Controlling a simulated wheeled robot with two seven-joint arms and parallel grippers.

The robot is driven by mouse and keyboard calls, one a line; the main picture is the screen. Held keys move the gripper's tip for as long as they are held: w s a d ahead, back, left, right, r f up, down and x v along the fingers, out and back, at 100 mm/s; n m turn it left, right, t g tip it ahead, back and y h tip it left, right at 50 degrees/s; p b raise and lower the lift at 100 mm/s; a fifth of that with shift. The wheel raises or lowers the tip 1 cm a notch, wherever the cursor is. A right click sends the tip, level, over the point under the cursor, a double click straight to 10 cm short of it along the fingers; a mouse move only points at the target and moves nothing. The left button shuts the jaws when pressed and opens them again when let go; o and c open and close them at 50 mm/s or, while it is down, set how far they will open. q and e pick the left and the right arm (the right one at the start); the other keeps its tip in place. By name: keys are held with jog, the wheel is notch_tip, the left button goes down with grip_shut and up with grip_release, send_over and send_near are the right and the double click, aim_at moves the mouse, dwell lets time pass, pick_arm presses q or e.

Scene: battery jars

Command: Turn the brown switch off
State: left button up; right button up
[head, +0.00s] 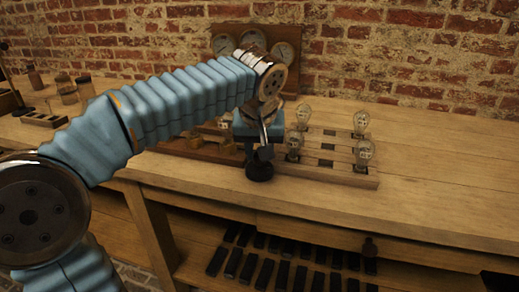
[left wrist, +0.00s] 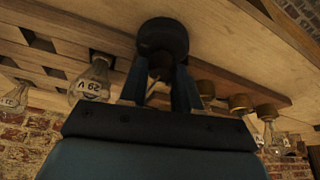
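My left gripper (head: 258,152) points down at the front edge of a wooden board on the bench. In the left wrist view its two fingers (left wrist: 161,75) stand apart, with a dark round knob (left wrist: 162,35) at their tips. The knob also shows below the gripper in the head view (head: 260,170). I cannot tell whether the fingers press on it. Several brown knobs lie along the board, one close beside the fingers (left wrist: 205,88) and others farther right (left wrist: 240,103). Which is the brown switch is unclear; my arm hides part of the board. My right gripper is not in view.
Glass bulbs (head: 364,152) stand on the board's right part, close to my gripper. A panel with round gauges (head: 285,54) stands behind. Glass jars (head: 85,88) are at the back left. The bench top (head: 440,160) is clear on the right.

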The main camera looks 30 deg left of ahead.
pick_arm(q)
jog(key=o, duration=0.4)
jog(key=p+v, duration=0.1)
jog(key=v, duration=1.2)
jog(key=shift+r+p, duration=0.35)
jog(key=shift+r, duration=0.05)
jog(key=shift+s+d, duration=0.1)
jog(key=shift+s, duration=0.05)
